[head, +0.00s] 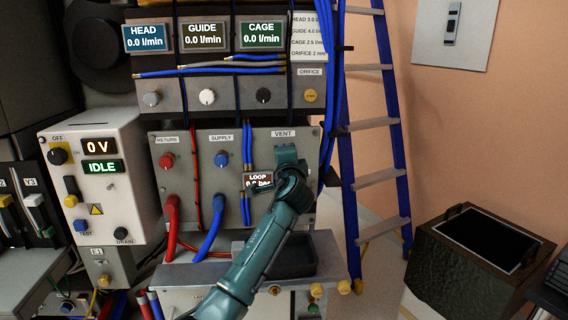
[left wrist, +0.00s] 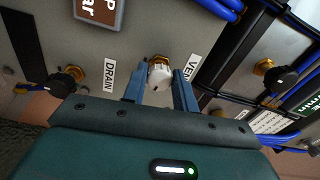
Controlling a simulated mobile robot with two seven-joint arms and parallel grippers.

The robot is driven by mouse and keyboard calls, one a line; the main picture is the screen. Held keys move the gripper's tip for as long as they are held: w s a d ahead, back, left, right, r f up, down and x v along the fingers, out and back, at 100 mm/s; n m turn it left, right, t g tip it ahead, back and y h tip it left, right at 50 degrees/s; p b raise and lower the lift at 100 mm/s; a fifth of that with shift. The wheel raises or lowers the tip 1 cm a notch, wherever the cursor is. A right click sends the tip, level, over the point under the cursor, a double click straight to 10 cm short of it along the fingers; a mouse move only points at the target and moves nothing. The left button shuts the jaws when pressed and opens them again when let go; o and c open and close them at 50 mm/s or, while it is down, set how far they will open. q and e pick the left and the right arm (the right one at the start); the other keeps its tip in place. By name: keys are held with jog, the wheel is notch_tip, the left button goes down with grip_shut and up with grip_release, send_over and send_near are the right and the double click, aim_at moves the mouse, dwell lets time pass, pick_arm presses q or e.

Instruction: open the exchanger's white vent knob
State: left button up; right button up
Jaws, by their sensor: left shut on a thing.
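The white vent knob (left wrist: 159,74) on its brass stem shows in the left wrist view, beside the VENT label on the grey exchanger panel (head: 183,190). My left gripper (head: 287,156) is at the panel below the VENT label in the head view. Its two blue-grey fingers are on either side of the knob, shut on it. In the head view the gripper hides the knob. How far the knob is turned cannot be told. My right gripper is in neither view.
A black DRAIN knob (left wrist: 62,84) is near the vent knob. The LOOP display (head: 258,180), a red return knob (head: 166,161) and a blue supply knob (head: 221,159) are left of my gripper. Blue hoses and a blue ladder (head: 347,170) stand close on the right.

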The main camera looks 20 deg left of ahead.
pick_arm(q)
jog(key=shift+f+n, duration=0.1)
jog(key=shift+n, duration=0.5)
jog(key=shift+b, duration=0.3)
jog(key=o, duration=1)
jog(key=shift+c, duration=0.2)
jog(key=shift+s, duration=0.1)
jog(key=v, duration=1.3)
jog(key=shift+d, duration=0.1)
